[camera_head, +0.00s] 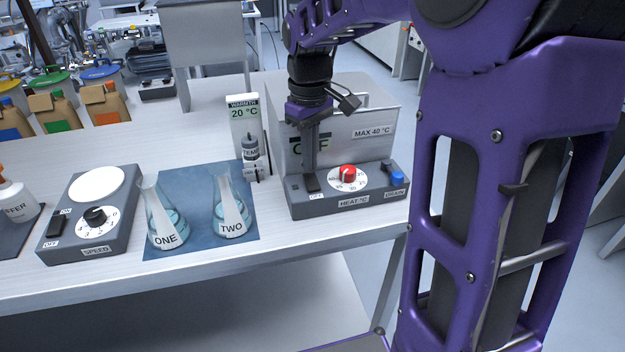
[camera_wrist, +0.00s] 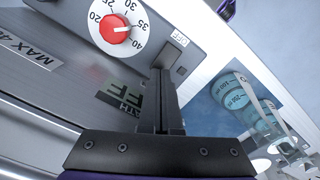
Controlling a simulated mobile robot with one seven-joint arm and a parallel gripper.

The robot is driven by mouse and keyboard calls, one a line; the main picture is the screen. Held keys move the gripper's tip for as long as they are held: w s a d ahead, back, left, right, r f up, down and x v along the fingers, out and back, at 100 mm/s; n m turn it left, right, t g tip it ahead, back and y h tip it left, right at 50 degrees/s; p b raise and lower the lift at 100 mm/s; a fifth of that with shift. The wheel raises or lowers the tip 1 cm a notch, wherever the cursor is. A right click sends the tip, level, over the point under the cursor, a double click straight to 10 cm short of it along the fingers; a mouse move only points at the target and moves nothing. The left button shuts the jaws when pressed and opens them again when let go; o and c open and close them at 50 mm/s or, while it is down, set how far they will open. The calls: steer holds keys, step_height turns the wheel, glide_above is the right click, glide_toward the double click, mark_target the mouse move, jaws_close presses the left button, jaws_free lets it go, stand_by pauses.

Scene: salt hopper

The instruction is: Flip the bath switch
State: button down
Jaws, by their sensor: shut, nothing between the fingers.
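The bath (camera_head: 350,140) is a grey metal box with a dark front panel (camera_head: 330,206), at the right end of the bench. A green "OFF" display shows behind my gripper, partly covered. My gripper (camera_head: 311,170) is shut and empty, pointing down with its tips at or just above the switch. In the wrist view the fingertips (camera_wrist: 164,72) overlap the switch; I cannot tell whether they touch.
A red heat dial (camera_head: 347,172) and a blue drain knob (camera_head: 397,178) are right of the switch. A stirrer plate (camera_head: 90,215) is farther left.

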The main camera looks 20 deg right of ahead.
mark_target(310, 176)
steer(key=shift+f+b, duration=0.4)
steer(key=shift+f, duration=0.45)
stand_by(0.6)
steer(key=shift+r, duration=0.1)
step_height(310, 176, up, 7)
steer(key=p, duration=0.6)
stand_by(0.4)
